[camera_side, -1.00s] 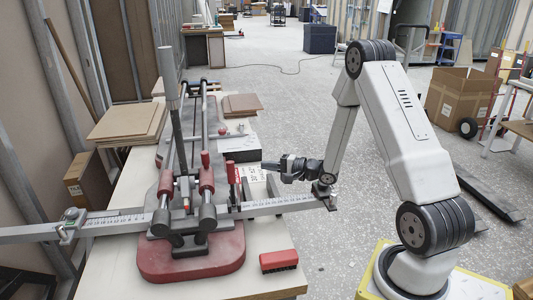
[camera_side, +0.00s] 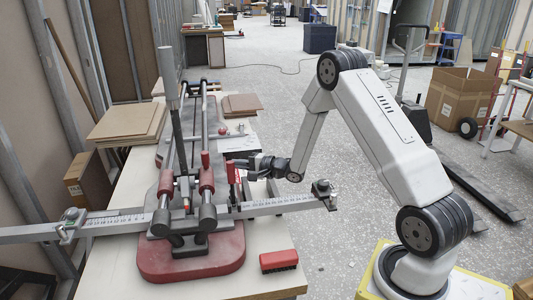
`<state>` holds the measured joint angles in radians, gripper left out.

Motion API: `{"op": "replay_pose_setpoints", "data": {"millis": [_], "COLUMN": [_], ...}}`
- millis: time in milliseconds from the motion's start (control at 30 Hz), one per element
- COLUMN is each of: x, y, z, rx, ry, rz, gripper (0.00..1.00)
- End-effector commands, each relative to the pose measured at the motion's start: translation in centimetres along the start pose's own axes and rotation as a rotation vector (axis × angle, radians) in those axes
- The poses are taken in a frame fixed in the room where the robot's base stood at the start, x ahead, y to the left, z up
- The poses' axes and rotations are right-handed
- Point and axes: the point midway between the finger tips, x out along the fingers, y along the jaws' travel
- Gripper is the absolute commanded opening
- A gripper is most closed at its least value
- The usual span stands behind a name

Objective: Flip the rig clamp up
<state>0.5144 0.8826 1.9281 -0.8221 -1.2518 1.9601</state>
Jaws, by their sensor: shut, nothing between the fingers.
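The rig (camera_side: 190,262) is a red-based tool with two long metal rails on the workbench. A small red upright piece (camera_side: 231,173) stands at its right side, beside the white boxes. It may be the rig clamp, but I cannot tell for sure. My gripper (camera_side: 236,163) is shut and empty, pointing left. Its tips are at the top of that red piece in the picture; whether they touch it I cannot tell. The boxes behind are partly hidden by my gripper.
A long measuring rule (camera_side: 278,202) crosses the rig and juts past the bench's right edge below my gripper. A tall grey handle (camera_side: 168,75) rises at the rig's left. A red block (camera_side: 279,261) lies at the front right. Brown boards (camera_side: 128,122) are stacked at the left.

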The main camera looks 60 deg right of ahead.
Motion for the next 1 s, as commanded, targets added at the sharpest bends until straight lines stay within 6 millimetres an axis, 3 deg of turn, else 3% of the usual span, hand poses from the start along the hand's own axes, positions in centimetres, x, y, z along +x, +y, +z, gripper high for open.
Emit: {"op": "replay_pose_setpoints", "data": {"millis": [333,1000], "x": [-0.8,-1.1], "y": [0.0,0.0], "z": [2.4,2.8], "rx": [0.0,-0.012], "ry": [-0.001,0.0], "rz": [0.001,-0.008], "gripper": [0.0,0.0]}}
